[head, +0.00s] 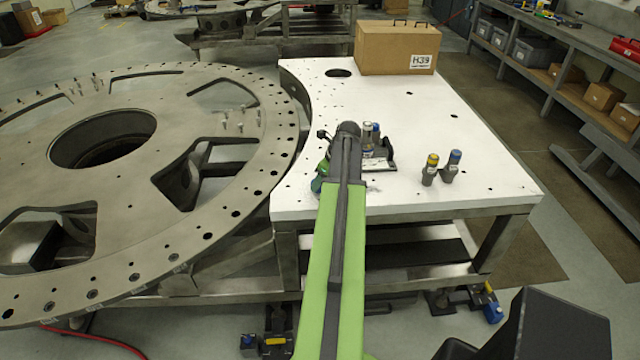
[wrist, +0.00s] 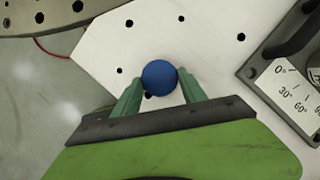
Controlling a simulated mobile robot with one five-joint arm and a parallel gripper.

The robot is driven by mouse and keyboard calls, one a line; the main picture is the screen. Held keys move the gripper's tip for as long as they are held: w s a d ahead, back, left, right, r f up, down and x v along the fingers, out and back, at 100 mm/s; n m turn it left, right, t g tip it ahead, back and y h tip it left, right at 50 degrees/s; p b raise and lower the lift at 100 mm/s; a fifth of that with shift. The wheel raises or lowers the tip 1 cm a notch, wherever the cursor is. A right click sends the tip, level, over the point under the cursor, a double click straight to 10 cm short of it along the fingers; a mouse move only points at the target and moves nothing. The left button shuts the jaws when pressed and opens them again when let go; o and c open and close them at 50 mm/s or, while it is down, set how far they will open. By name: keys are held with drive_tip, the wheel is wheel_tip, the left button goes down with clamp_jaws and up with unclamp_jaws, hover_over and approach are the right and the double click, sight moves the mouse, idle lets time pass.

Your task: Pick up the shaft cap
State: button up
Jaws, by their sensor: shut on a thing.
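A round blue cap (wrist: 159,74), which looks like the shaft cap, sits between the two green fingers of my gripper (wrist: 160,82) in the wrist view. The fingers touch it on both sides and are shut on it. Only its round blue top shows; its lower part is hidden. White plate shows around it, and I cannot tell whether it is lifted off. In the head view my arm covers the cap and most of the gripper, near the left edge of the white plate.
The white table plate (head: 480,170) holds a dark fixture with an angle scale (wrist: 287,85), posts with yellow (head: 432,160) and blue (head: 455,156) tops, and a cardboard box (head: 395,50). A large turret ring (head: 215,85) stands at left. The plate's far right is clear.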

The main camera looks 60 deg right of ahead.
drive_tip(key=p+v, duration=0.1)
drive_tip(key=v, duration=0.1)
drive_tip(key=p+v, duration=0.1)
drive_tip(key=shift+w+d+r+p, duration=0.15)
drive_tip(key=shift+d+r+p, duration=0.15)
drive_tip(key=shift+d+r, duration=0.1)
drive_tip(key=s+d+r+p, duration=0.4)
drive_tip(key=s+r+p, duration=0.1)
drive_tip(key=s, duration=0.4)
drive_tip(key=shift+s+d+r, duration=0.2)
drive_tip(key=shift+d+r, duration=0.05)
drive_tip(key=shift+d, duration=0.1)
